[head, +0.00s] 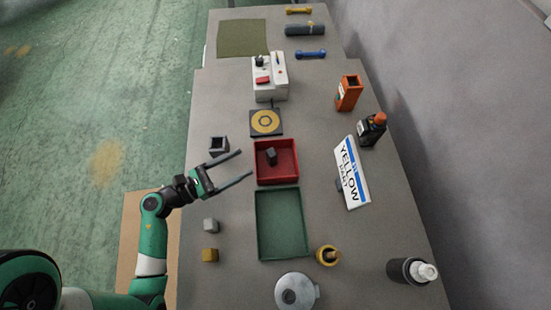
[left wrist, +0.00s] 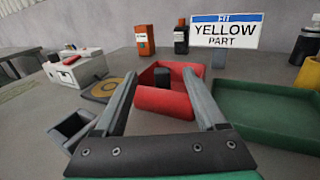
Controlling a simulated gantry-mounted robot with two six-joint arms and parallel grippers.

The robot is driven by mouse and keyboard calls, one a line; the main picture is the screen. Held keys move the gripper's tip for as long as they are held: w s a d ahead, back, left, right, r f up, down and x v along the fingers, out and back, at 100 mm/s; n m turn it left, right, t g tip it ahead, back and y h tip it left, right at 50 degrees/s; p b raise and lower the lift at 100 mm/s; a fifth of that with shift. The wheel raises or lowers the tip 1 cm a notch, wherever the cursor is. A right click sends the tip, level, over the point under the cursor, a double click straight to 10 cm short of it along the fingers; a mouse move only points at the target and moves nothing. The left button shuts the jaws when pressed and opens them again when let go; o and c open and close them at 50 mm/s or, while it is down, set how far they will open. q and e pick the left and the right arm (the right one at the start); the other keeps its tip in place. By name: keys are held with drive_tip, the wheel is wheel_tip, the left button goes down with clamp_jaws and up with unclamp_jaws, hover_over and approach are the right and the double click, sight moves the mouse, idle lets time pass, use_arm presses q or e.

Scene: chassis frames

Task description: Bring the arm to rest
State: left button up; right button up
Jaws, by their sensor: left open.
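My left gripper (head: 246,168) is open and empty above the table, left of the red tray (head: 290,173). Its fingers point right, toward the red tray and the gap beside it. In the left wrist view the two open fingers (left wrist: 165,98) frame the red tray (left wrist: 172,104), and nothing is between them. A dark grey block (head: 271,156) sits inside the red tray. My left arm comes in from the lower left of the head view. My right gripper is not in view.
A green tray (head: 260,224) lies in front of the red one. Around my gripper are a hollow dark block (head: 218,147), a grey cube (head: 210,225) and a yellow cube (head: 210,255). A "YELLOW PART" sign (head: 350,175) stands right. A white box (head: 270,85) stands farther back.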

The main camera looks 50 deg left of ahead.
use_arm(q)
drive_tip(key=shift+s, duration=0.55)
